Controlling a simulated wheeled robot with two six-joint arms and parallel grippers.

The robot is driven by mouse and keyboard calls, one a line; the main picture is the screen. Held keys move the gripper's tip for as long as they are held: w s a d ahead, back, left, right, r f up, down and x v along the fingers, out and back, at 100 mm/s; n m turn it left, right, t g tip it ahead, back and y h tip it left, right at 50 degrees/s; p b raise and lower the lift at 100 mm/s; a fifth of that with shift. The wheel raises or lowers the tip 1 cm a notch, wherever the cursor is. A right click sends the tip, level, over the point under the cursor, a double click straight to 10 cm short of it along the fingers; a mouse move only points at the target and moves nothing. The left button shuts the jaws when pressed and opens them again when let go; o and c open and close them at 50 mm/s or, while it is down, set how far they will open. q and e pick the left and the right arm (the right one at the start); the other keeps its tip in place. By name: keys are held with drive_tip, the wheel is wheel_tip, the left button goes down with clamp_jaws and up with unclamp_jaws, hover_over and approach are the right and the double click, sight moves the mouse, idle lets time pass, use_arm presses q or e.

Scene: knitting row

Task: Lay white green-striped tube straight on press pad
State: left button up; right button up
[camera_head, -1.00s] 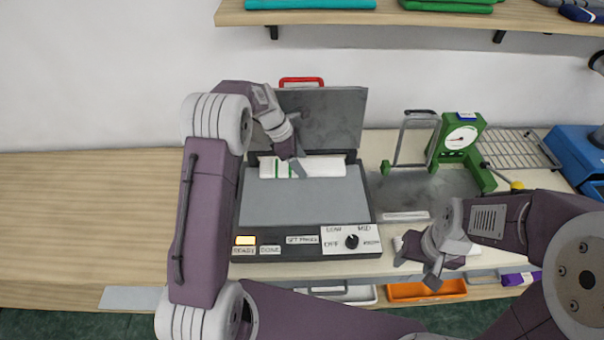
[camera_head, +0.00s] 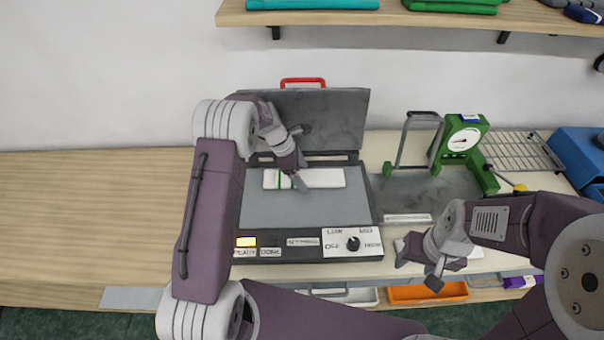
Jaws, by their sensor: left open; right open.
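The white green-striped tube (camera_head: 322,178) lies flat and roughly straight across the back part of the grey press pad (camera_head: 305,208), with its green stripes near the left end. The press lid (camera_head: 335,115) with a red handle stands raised behind it. My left gripper (camera_head: 294,182) is open at the tube's left part, over the stripes; its fingers partly hide the tube, and I cannot tell whether they touch it. My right gripper (camera_head: 418,275) is open at the front edge of the bench, right of the press, near a white item (camera_head: 455,264) it partly hides.
A control panel with a knob (camera_head: 353,243) and a lit yellow light (camera_head: 245,241) fronts the press. A green gauge device (camera_head: 459,145), a wire rack (camera_head: 520,152) and a blue box (camera_head: 585,160) stand to the right. The left bench (camera_head: 90,210) is clear.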

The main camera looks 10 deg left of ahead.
use_arm(q)
drive_tip(key=v, duration=1.2)
drive_tip(key=s+f+m+y, duration=0.2)
drive_tip(key=s+m, duration=0.8)
drive_tip(key=s, duration=0.1)
drive_tip(key=s+d+f+m+y, duration=0.1)
drive_tip(key=s+f+m+y, duration=0.1)
drive_tip(key=s+m, duration=0.9)
drive_tip(key=shift+s+d+f, duration=0.35)
drive_tip(key=shift+s+f, duration=0.05)
drive_tip(key=shift+s, duration=0.1)
